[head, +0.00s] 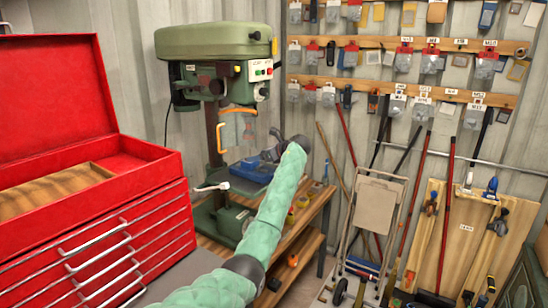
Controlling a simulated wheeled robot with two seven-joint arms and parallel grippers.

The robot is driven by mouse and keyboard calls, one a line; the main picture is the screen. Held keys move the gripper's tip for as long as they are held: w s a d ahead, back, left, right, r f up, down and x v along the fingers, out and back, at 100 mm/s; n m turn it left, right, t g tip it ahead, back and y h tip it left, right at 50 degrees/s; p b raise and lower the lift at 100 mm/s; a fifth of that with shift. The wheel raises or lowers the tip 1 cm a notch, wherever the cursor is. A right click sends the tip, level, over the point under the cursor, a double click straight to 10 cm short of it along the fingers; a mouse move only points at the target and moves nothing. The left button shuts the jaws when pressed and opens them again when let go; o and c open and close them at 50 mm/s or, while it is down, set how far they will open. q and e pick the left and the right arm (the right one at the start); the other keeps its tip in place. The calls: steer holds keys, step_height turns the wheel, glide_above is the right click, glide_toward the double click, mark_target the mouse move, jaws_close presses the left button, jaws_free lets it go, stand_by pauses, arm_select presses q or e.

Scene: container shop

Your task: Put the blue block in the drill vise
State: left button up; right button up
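The green drill press (215,42) stands at the back, left of centre. A blue body, which looks like the drill vise (252,173), sits on its table below the orange-framed guard (237,128). I cannot make out a separate blue block; it may be hidden or blend with the blue vise. My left gripper (270,152) is dark and small, right at the upper right of the vise. Its fingers are too small to show whether they are open or hold anything. My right gripper is out of view.
A red tool chest (110,225) with an open lid fills the left side. A wooden workbench (308,208) carries the press and small items. A folding hand truck (376,207) and long-handled tools stand to the right. Pegged goods hang on the back wall.

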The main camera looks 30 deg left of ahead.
arm_select(q)
steer(key=b+v, duration=0.2)
steer(key=v, duration=0.4)
steer(key=shift+d+r, duration=0.2)
steer(key=shift+d, duration=0.1)
steer(key=shift+s+d+r, duration=0.1)
steer(key=shift+d+r, duration=0.2)
steer(key=shift+d, duration=0.3)
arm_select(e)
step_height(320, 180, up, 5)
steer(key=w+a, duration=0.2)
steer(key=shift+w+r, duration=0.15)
